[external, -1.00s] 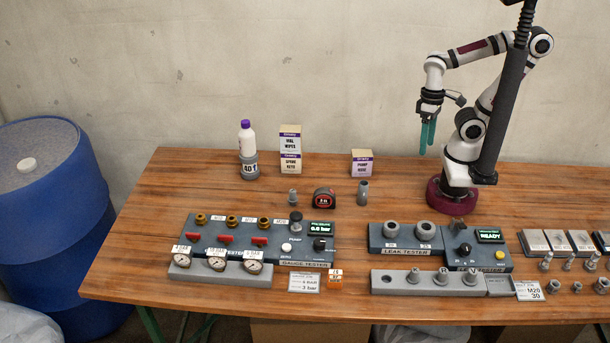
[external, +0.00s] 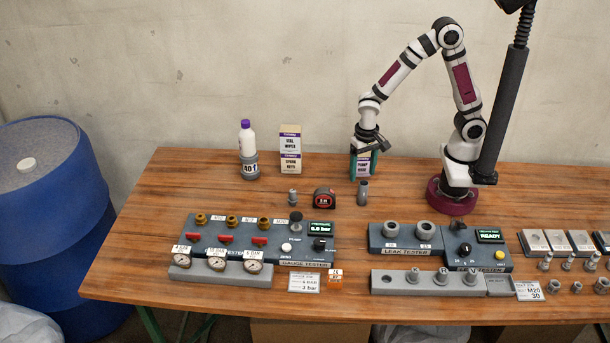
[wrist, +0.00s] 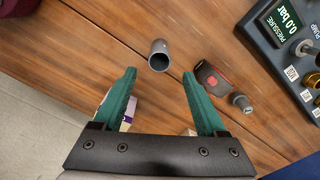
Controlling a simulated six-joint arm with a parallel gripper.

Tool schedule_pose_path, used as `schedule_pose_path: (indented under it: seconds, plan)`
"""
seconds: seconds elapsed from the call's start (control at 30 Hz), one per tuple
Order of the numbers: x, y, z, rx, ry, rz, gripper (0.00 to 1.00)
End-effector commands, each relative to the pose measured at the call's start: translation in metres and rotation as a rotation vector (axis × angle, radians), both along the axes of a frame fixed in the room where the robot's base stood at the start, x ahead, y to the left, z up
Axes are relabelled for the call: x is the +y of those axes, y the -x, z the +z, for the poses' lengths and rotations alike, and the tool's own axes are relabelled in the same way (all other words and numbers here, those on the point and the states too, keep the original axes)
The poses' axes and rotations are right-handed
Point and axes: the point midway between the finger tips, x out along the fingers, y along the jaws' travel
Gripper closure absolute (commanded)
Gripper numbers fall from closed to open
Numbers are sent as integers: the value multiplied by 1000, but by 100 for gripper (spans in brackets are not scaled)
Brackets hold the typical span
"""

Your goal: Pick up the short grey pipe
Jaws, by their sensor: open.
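A short grey pipe (external: 362,193) stands upright on the wooden table, in front of a small white box. In the wrist view the pipe (wrist: 159,57) shows its open, hollow end, just ahead of and between the fingertips. My gripper (external: 363,164) points down, slightly above and behind the pipe. Its two green fingers (wrist: 159,75) are spread apart, with nothing between them. In the external view the fingers partly cover the small box.
A smaller grey fitting (external: 292,197) and a tape measure (external: 324,198) stand left of the pipe. The small box (external: 362,171) is close behind it. The leak tester (external: 405,243) and gauge tester (external: 305,259) lie in front. Bare table surrounds the pipe.

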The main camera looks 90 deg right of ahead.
Motion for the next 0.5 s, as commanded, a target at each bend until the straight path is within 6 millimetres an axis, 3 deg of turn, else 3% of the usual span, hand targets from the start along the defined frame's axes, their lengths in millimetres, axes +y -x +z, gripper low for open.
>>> schedule_pose_path:
  seconds: [0.1, 0.5]
  plan:
    - [0, 1, -24, 4, 0, 1, 26]
    - [8, 7, -84, 3, -1, 1, 26]
